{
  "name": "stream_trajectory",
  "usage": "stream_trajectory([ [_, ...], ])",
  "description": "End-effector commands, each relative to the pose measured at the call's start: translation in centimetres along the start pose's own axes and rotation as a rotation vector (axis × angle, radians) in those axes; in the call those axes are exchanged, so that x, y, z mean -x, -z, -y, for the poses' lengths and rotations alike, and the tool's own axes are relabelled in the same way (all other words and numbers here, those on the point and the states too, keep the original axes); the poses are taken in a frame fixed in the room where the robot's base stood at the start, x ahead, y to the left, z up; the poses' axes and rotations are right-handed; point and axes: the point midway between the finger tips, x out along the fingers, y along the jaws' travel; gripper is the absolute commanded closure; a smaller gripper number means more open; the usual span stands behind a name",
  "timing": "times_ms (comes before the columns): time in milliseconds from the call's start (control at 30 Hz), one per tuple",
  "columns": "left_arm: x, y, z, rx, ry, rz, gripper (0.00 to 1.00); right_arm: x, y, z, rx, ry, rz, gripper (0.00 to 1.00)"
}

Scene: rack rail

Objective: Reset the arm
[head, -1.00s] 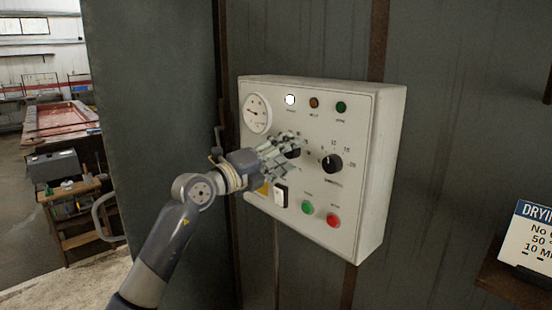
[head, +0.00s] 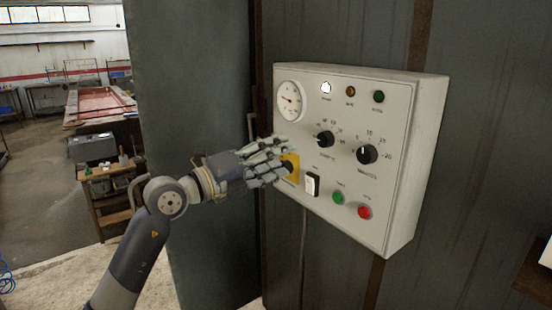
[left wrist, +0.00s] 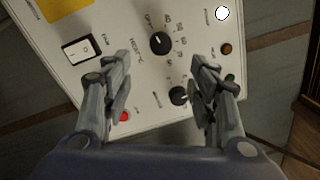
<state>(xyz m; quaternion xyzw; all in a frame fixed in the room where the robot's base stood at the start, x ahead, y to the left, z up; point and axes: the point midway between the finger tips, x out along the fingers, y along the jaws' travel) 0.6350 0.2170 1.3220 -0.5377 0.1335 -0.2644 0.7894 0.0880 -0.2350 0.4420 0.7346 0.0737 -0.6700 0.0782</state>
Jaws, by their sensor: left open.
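My left gripper (head: 281,162) is open and empty in the head view, in front of the left side of a white control box (head: 402,190). Its fingers partly cover a yellow plate (head: 291,170). In the left wrist view the open fingers (left wrist: 161,64) spread in front of the box face, with a black knob (left wrist: 160,43) showing between their tips and nothing held. A gap to the panel seems to remain, but its depth is hard to tell. My left arm reaches in from the lower left. My right gripper is not in view.
The box carries a round gauge (head: 289,100), a lit white lamp (head: 326,88), two knobs, a rocker switch (head: 312,184), a green button (head: 338,198) and a red button (head: 365,212). A dark door (head: 190,90) stands left of it. A workbench (head: 112,195) is further back.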

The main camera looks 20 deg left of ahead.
Motion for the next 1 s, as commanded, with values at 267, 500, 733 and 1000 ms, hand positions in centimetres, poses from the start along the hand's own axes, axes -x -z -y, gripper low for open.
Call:
stream_trajectory([
  [267,-0.1,0.1,-0.2,0.007,0.000,-0.002,0.46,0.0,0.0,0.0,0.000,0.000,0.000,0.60],
  [500,-1.8,2.1,-7.8,0.264,0.020,-0.048,0.46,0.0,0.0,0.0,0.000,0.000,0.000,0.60],
  [733,-1.7,5.2,-22.2,0.707,0.019,0.049,0.46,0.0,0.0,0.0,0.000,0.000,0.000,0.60],
  [1000,2.7,10.3,-38.2,1.076,-0.091,0.285,0.46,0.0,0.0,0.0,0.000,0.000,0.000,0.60],
])
